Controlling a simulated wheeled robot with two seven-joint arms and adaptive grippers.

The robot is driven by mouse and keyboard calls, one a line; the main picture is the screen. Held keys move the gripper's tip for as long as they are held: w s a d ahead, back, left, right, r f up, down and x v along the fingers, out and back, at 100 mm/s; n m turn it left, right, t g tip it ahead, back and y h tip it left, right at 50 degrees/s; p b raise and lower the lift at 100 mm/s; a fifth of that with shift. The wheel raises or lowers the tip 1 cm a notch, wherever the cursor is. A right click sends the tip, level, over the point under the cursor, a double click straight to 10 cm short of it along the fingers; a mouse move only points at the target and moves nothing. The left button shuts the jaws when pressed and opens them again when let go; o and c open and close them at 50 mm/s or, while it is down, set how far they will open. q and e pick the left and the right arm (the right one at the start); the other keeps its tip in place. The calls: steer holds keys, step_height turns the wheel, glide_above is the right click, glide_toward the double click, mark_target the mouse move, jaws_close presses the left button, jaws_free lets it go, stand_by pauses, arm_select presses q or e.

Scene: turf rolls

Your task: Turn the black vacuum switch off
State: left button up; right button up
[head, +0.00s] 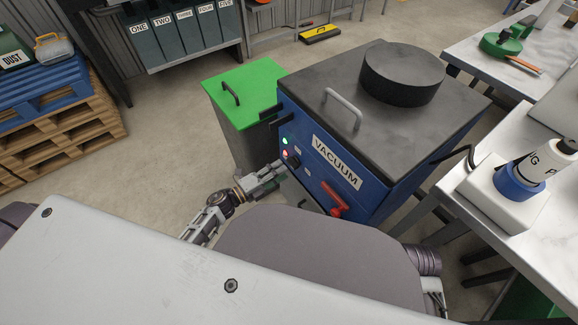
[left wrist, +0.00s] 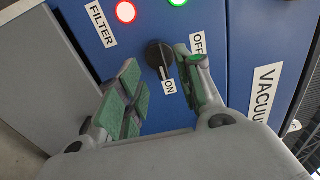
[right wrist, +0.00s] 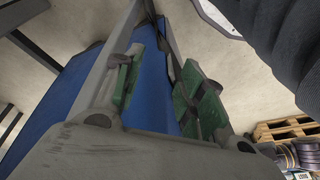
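The black vacuum switch (left wrist: 158,56) is a round knob on the blue front of the vacuum cabinet (head: 325,165). Its pale pointer mark is toward the ON label (left wrist: 168,86); the OFF label (left wrist: 197,43) is to the upper right in the left wrist view. My left gripper (left wrist: 157,63) is open, its green-padded fingers on either side of the knob with visible gaps. In the head view the left gripper (head: 276,172) is close to the panel. My right gripper (right wrist: 158,68) is open with nothing between its fingers; it is hidden in the head view.
A green light (head: 285,141) and a red light (head: 285,153) glow beside the switch. A red handle (head: 335,198) is lower right on the cabinet. A green-lidded bin (head: 243,84) stands left of it. A white-topped table (head: 540,210) is at right.

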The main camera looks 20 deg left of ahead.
mark_target(290, 165)
arm_select(q)
steer(key=shift+b+x, duration=0.35)
steer(key=shift+x, duration=2.1)
arm_select(e)
steer(key=shift+w+a+r, duration=0.1)
steer(key=shift+w+r, duration=0.1)
steer(key=shift+r, duration=0.6)
arm_select(q)
steer(key=shift+c, duration=0.3)
arm_select(e)
steer(key=shift+s+f, duration=0.1)
arm_select(q)
jaws_close()
